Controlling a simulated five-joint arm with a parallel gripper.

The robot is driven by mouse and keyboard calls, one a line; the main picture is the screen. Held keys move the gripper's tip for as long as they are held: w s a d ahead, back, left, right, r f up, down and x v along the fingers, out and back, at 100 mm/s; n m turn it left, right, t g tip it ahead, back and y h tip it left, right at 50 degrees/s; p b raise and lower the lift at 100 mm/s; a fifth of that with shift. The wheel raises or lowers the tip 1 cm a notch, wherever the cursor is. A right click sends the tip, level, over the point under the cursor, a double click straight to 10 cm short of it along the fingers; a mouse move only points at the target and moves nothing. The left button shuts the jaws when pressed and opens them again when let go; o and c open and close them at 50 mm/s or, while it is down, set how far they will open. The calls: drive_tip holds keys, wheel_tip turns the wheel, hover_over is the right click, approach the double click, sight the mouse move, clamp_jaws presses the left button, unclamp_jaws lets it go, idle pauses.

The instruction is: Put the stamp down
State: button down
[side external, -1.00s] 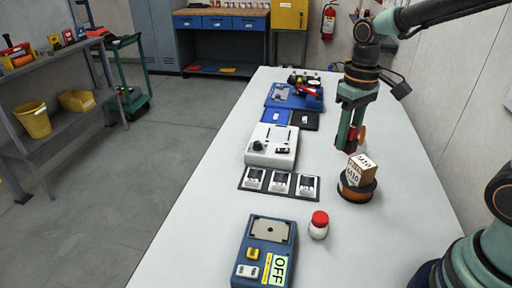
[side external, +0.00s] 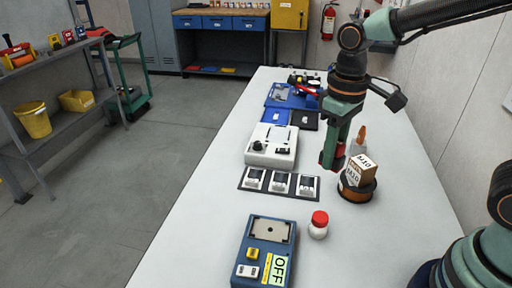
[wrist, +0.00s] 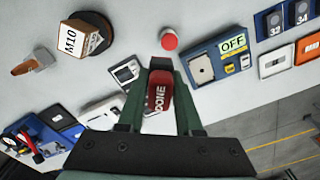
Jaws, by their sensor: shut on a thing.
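The stamp (wrist: 157,90) is a red block with white "DONE" lettering. My gripper (wrist: 160,68) is shut on it in the wrist view. In the side view my gripper (side external: 332,163) hangs above the table, left of the M10 box, with a bit of the red stamp (side external: 340,152) showing at its jaws. Its exact height over the table is hard to tell.
The M10 box (side external: 362,168) sits on a round dark holder (side external: 358,192) close to my gripper. A red-capped jar (side external: 319,224) and a blue OFF box (side external: 266,252) stand nearer. A white device (side external: 271,146) is left. A brown-handled item (wrist: 33,62) is beyond the box.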

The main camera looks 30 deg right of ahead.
drive_tip(key=s+a+r+n, duration=0.1)
drive_tip(key=s+a+n, duration=0.5)
drive_tip(key=s+a, duration=0.7)
wheel_tip(320, 180, down, 20)
drive_tip(key=shift+r, duration=0.25)
drive_tip(key=shift+f, duration=0.1)
drive_tip(key=c, duration=0.6)
unclamp_jaws()
